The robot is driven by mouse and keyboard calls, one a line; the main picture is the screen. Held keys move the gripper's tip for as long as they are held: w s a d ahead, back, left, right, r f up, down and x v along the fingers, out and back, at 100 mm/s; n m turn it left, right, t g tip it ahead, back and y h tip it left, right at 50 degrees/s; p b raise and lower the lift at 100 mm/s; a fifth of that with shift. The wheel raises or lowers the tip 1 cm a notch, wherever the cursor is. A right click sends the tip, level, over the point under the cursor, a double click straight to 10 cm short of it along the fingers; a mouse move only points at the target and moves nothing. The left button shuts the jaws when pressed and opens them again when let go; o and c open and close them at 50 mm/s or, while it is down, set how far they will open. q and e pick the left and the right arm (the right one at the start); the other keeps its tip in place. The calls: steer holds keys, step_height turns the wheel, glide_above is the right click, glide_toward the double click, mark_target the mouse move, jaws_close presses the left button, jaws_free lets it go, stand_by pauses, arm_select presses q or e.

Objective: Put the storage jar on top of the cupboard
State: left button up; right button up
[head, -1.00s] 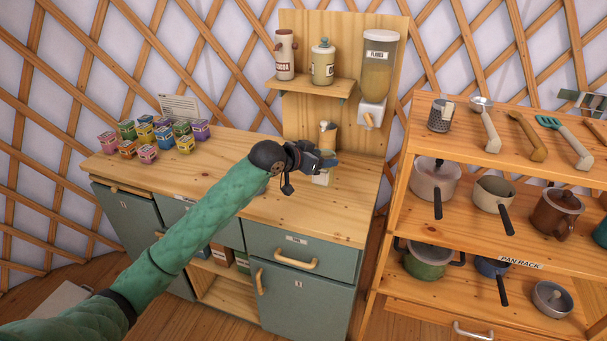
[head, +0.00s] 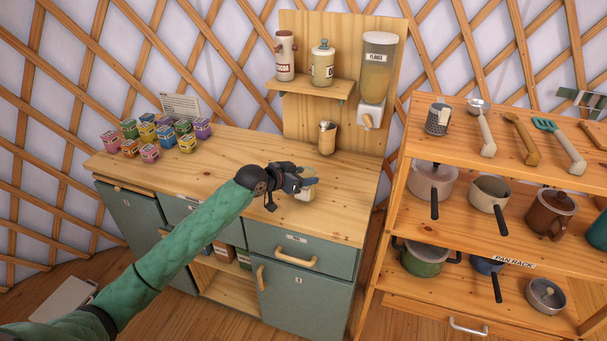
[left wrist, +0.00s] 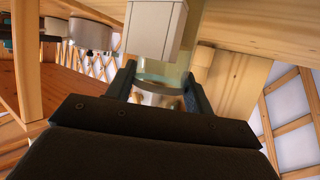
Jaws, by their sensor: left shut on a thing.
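My left gripper (head: 306,181) is over the front right part of the cupboard's wooden top (head: 345,205). It is shut on a small pale storage jar (head: 304,197), mostly hidden beneath the fingers in the head view. In the left wrist view the jar (left wrist: 160,72) looks like clear greenish glass between the two fingers (left wrist: 158,88). I cannot tell whether its base touches the top. The cupboard has grey-green doors and a drawer below. My right gripper is not in view.
Several colourful small boxes (head: 150,152) stand at the top's back left. A flakes dispenser (head: 379,70), a wall shelf (head: 312,87) with two containers and a wooden cup (head: 327,138) are at the back. The pan rack (head: 395,200) stands right. The top's middle is clear.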

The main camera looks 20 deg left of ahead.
arm_select(q)
steer(key=shift+f, duration=0.1)
steer(key=o, duration=1.5)
steer(key=shift+o, duration=0.2)
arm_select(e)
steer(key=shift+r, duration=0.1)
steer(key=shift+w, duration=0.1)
arm_select(q)
steer(key=shift+s+a, duration=0.15)
steer(key=shift+s, duration=0.1)
steer(key=b+v, duration=0.3)
steer(key=v, duration=0.8)
steer(key=shift+s+r+b, duration=0.15)
steer(key=shift+r+b, duration=0.15)
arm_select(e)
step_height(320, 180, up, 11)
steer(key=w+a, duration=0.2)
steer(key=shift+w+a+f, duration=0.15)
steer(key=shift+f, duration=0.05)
arm_select(q)
steer(key=shift+a, duration=0.1)
